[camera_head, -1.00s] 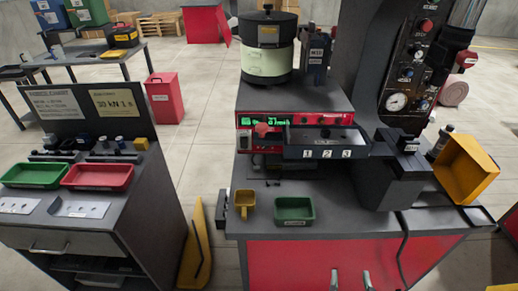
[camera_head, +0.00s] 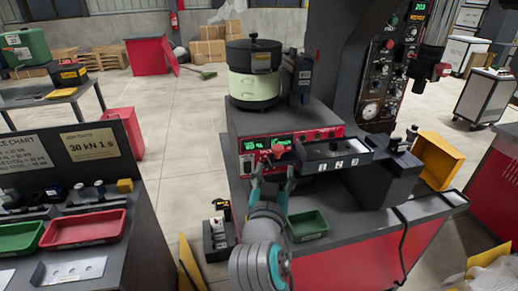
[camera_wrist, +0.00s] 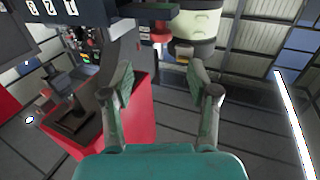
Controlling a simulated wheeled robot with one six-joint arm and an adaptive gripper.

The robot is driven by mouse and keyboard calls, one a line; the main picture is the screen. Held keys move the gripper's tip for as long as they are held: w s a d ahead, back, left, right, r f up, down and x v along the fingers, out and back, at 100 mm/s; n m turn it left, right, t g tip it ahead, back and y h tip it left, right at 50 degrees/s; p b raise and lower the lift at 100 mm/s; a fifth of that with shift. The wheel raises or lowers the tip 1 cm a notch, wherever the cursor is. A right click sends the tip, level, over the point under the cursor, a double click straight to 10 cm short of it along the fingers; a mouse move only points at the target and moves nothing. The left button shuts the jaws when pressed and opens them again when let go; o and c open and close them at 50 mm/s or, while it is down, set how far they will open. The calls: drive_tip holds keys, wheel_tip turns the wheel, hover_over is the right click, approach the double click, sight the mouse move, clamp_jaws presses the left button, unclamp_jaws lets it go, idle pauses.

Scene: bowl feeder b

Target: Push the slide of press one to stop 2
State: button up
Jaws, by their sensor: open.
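Press one has a black rail (camera_head: 345,157) on its red front, with white labels 1, 2, 3 along its face. A red knob (camera_head: 278,150), apparently the slide's handle, sits at the rail's left end, left of label 1. My gripper (camera_head: 273,172) is open and empty, in front of and just below the knob, its two fingers pointing up toward the red panel. In the wrist view my open fingers (camera_wrist: 164,85) spread with the red knob (camera_wrist: 160,38) beyond and between them. The labels (camera_wrist: 50,8) show upside down at top left. Contact with the knob cannot be made out.
A green tray (camera_head: 308,224) lies on the bench right of my arm. A cream and black bowl feeder (camera_head: 254,75) stands on top of the red unit. A dark press column stands right of the rail, with a yellow bin (camera_head: 438,160) beyond. A red tray (camera_head: 82,229) lies on the left bench.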

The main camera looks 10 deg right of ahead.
sight(277, 151)
drive_tip(key=x, duration=1)
drive_tip(key=shift+w+r, duration=0.1)
drive_tip(key=shift+w, duration=0.25)
clamp_jaws()
